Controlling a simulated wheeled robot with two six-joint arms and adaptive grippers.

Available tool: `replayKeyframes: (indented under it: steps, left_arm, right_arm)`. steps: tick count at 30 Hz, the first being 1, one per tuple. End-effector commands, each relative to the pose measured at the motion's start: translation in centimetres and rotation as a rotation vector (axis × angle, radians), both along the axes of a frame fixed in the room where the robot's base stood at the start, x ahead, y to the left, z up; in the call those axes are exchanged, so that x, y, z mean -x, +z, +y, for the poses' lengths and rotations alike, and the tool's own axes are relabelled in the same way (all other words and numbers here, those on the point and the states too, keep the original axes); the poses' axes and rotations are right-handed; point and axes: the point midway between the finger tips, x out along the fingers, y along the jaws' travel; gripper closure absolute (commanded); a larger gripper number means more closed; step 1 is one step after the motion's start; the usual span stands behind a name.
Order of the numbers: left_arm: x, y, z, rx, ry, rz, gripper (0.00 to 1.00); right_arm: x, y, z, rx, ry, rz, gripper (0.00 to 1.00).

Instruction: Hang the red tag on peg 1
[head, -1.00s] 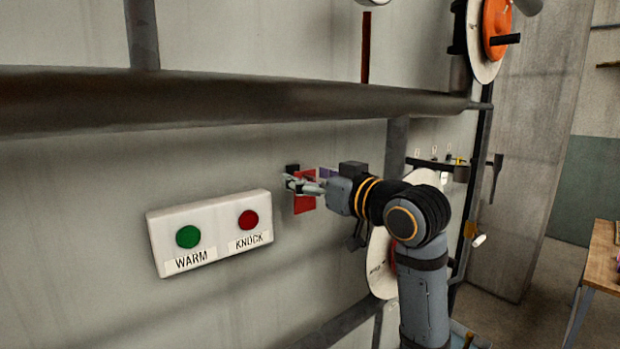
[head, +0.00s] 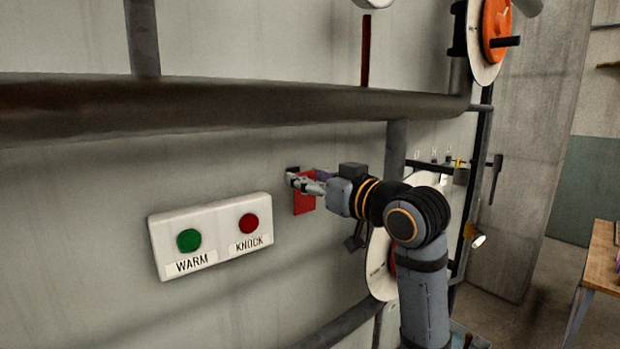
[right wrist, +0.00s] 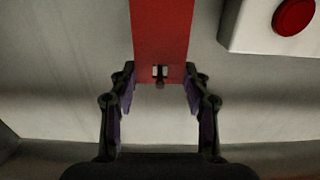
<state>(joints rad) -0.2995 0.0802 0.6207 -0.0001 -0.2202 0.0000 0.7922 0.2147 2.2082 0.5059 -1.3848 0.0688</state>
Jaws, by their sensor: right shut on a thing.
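The red tag (head: 304,203) hangs flat and close to the grey wall, below the fingers of my right gripper (head: 303,184). A small pale and dark piece, possibly a peg, (right wrist: 160,73) shows at the tag's end between the fingertips. I cannot tell whether it passes through the tag. A dark block (head: 292,169) shows on the wall just behind the fingertips. No peg number is readable. My left gripper is out of view.
A white button box (head: 210,226) with green WARM and red KNOCK buttons is on the wall left of the tag. A thick dark pipe (head: 250,106) runs across above. A white disc (head: 380,265) is partly behind my right arm. A rack of small items (head: 440,165) is farther right.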

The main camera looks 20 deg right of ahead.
Motion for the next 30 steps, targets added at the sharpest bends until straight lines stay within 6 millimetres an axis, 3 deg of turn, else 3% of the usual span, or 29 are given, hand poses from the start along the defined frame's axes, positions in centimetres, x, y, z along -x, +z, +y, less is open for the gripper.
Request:
replayKeyframes:
  steps: [10,30]
  left_arm:
    - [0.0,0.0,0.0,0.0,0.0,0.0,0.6]
    - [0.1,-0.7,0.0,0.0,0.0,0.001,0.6]
  right_arm:
    - [0.1,0.0,-0.1,0.001,0.0,0.0,0.84]
    - [2.3,-0.1,-0.9,0.001,0.0,-0.001,0.84]
